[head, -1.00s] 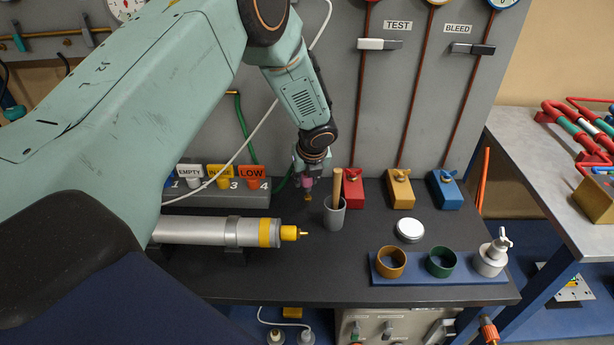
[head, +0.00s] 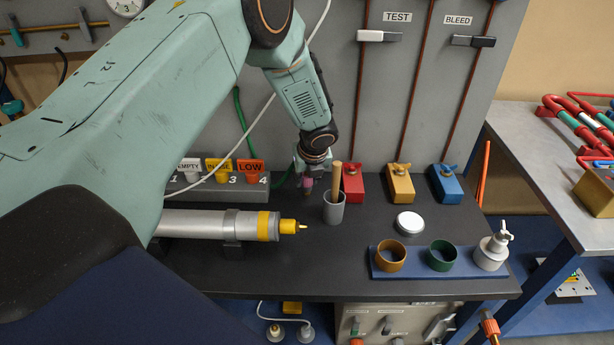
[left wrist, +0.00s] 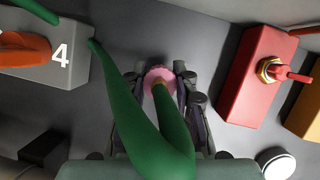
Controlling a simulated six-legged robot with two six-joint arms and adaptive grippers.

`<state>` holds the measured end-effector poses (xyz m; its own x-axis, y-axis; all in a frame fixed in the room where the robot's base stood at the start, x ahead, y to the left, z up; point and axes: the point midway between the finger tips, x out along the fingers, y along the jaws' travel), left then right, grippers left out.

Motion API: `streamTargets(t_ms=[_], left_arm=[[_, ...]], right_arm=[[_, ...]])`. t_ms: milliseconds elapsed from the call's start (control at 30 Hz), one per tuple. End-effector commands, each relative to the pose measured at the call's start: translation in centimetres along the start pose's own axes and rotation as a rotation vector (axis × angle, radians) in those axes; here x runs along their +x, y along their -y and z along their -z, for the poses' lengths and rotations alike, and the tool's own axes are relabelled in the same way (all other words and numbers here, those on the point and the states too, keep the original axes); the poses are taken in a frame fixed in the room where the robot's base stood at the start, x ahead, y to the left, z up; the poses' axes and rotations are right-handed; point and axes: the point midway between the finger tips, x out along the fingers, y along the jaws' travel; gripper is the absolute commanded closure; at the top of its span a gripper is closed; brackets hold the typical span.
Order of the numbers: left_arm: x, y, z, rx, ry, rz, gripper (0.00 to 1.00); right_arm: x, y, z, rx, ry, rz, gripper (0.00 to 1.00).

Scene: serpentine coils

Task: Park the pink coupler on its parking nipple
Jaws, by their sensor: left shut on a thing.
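My left gripper (head: 308,182) is shut on the pink coupler (head: 308,185), just above the dark bench top and left of a grey cup. In the left wrist view the coupler (left wrist: 158,74) shows as a pink ring between the two fingers. A green hose (left wrist: 128,98) runs across the fingers to it and hides part of the grip. A silver cylinder (head: 195,223) lies on the bench in front, with a yellow collar and a small brass tip (head: 302,227) at its right end. I cannot make out the parking nipple for certain. My right gripper is not in view.
The grey cup (head: 334,211) holds a wooden handle. Red (head: 352,186), yellow (head: 401,187) and blue (head: 446,188) valve blocks stand along the back. A labelled grey block (head: 215,188) is at the left. A white-topped disc (head: 409,223) and a blue tray (head: 440,270) are at the right.

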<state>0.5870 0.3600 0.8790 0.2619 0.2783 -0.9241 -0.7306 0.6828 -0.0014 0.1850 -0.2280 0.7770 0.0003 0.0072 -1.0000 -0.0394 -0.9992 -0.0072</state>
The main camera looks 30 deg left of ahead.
Motion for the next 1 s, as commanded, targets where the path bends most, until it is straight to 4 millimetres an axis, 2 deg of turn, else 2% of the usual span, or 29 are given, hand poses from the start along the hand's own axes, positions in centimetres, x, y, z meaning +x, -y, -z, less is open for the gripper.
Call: streamTargets(t_ms=[800, 833, 1000], left_arm=[[0.63, 0.05, 0.31, 0.0, 0.0, 0.001, 1.0], [0.63, 0.04, 0.31, 0.0, 0.0, 0.001, 0.7], [0.63, 0.04, 0.32, 0.0, 0.0, 0.0, 0.55]], right_arm=[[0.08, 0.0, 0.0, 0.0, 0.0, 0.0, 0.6], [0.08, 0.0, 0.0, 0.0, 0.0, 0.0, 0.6], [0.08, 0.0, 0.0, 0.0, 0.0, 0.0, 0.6]])
